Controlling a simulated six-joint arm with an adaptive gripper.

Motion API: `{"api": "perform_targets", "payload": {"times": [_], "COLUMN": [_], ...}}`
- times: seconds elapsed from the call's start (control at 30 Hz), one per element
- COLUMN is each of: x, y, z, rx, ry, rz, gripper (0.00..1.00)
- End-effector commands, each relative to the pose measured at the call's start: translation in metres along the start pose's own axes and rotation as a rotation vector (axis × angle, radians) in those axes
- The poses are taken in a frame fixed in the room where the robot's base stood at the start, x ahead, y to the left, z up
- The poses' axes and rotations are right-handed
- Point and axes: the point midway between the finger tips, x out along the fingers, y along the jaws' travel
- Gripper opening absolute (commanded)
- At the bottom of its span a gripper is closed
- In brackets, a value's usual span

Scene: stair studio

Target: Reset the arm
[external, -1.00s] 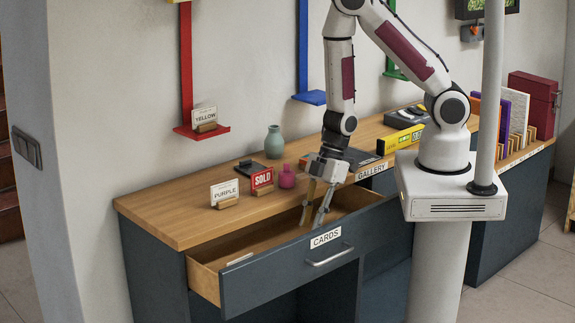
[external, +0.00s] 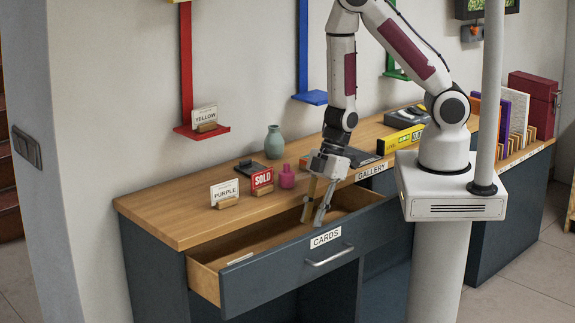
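My gripper (external: 313,217) points down over the open drawer labelled CARDS (external: 287,262), near its right end. Its two fingers are apart, with the tips at about the height of the drawer front; I cannot make out anything held between them. The inside of the drawer is partly hidden by its front and by the fingers. A small pale card-like piece (external: 240,258) shows at the drawer's left end.
On the counter (external: 165,217) stand a PURPLE card (external: 224,191), a SOLD sign (external: 262,180), a pink vase (external: 287,177) and a green vase (external: 274,143). A YELLOW card (external: 205,115) stands on the red wall shelf (external: 184,131). A pole (external: 492,90) rises at the right.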

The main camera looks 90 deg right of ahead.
Motion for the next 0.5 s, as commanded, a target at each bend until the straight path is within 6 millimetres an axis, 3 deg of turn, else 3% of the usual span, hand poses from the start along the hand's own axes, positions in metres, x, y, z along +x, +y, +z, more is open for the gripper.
{"api": "perform_targets", "payload": {"times": [0.27,0.5], "x": [0.003,0.015], "y": [0.002,0.011], "z": [-0.011,-0.064], "rx": [-0.011,-0.053], "ry": [0.016,0.098], "rz": [0.005,0.026], "gripper": [0.21,0.21]}}
